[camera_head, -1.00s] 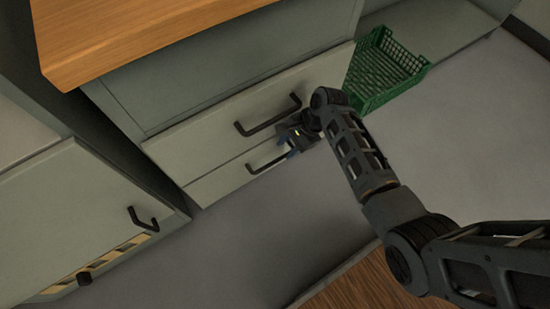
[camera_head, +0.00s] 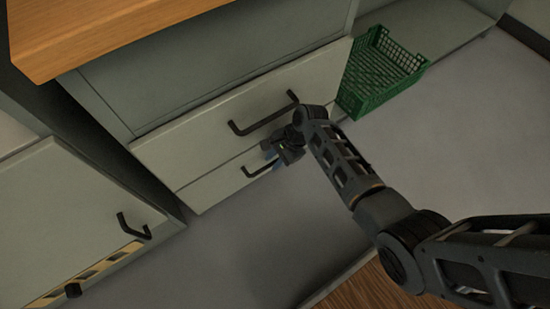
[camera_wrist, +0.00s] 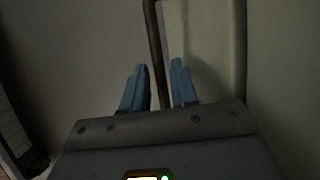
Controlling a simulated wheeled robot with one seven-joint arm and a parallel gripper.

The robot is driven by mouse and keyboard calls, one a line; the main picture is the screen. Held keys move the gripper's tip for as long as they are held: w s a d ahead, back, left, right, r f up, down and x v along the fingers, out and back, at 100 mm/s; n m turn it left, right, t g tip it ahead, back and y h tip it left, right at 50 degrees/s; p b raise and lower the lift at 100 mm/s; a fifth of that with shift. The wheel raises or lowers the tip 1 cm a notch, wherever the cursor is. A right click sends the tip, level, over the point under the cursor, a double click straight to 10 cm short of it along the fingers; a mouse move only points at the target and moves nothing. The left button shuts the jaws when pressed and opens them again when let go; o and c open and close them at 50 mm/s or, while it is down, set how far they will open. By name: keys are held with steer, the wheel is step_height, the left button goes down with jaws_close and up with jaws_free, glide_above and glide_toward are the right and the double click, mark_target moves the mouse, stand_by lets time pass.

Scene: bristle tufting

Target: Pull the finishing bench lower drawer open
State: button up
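The finishing bench (camera_head: 200,85) is grey-green with a wooden top. Its lower drawer (camera_head: 205,190) looks closed, below the upper drawer, and has a dark bar handle (camera_head: 256,171). My gripper (camera_head: 270,152) is at the right part of that handle, and the wrist hides the handle's right end. In the wrist view, the handle bar (camera_wrist: 155,45) runs between the two blue fingers of my gripper (camera_wrist: 159,70). The fingers stand apart, with a visible gap between the bar and the right finger. The gripper is open around the bar.
The upper drawer's handle (camera_head: 262,122) is just above my wrist. A green crate (camera_head: 380,72) stands right of the bench. A cabinet with a dark handle (camera_head: 133,228) is at the left. The grey floor (camera_head: 260,240) before the drawers is clear.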

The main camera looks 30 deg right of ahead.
jaws_close()
steer(key=shift+s, duration=0.1)
stand_by(0.3)
steer(key=shift+s+r+p, duration=0.1)
steer(key=shift+s+p, duration=0.1)
steer(key=shift+p, duration=0.1)
steer(key=s+p, duration=1.2)
steer(key=s, duration=1.1)
steer(key=shift+s+p, duration=0.35)
steer(key=shift+s, duration=0.05)
